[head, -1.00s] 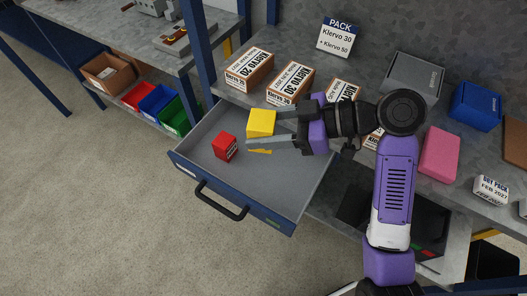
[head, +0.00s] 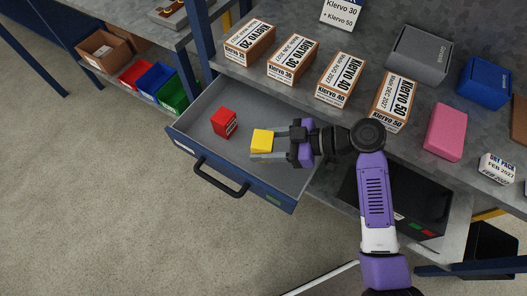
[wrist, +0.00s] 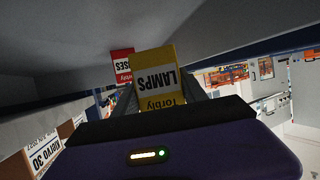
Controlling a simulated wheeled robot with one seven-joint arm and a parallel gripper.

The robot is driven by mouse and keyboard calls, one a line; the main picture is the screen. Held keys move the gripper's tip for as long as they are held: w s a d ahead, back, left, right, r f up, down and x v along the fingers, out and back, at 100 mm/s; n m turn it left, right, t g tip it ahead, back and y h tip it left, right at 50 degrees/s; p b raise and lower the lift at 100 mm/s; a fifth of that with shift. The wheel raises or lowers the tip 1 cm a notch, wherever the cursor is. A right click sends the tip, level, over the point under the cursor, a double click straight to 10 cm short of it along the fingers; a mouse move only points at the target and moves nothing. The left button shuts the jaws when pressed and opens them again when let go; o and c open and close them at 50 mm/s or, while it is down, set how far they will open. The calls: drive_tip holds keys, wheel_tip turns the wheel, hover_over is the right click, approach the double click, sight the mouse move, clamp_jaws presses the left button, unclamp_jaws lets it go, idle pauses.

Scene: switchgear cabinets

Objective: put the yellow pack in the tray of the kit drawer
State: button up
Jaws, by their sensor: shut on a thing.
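My gripper (head: 272,144) is shut on the yellow pack (head: 263,138), with a finger on either side of it. It holds the pack over the inside of the open kit drawer (head: 195,120). Whether the pack touches the drawer floor cannot be told. In the wrist view the yellow pack (wrist: 155,70) sits between the fingers, and its label "Torbly LAMPS" appears upside down. A red pack (head: 224,123) stands in the drawer to the left of the yellow pack. The red pack also shows behind it in the wrist view (wrist: 121,66).
Several Klervo boxes (head: 340,80) stand on the shelf above the drawer. A grey box (head: 418,54), a blue box (head: 484,82) and a pink pack (head: 445,131) are farther right. The drawer handle (head: 221,178) sticks out in front. Coloured bins (head: 155,100) stand at left.

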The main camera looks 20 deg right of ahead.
drive_tip(key=shift+f, duration=2.3)
drive_tip(key=shift+f, duration=0.1)
drive_tip(key=o, duration=1.5)
drive_tip(key=shift+o, duration=0.3)
drive_tip(key=shift+r, duration=0.2)
drive_tip(key=b+v, duration=0.1)
drive_tip(key=v, duration=1.1)
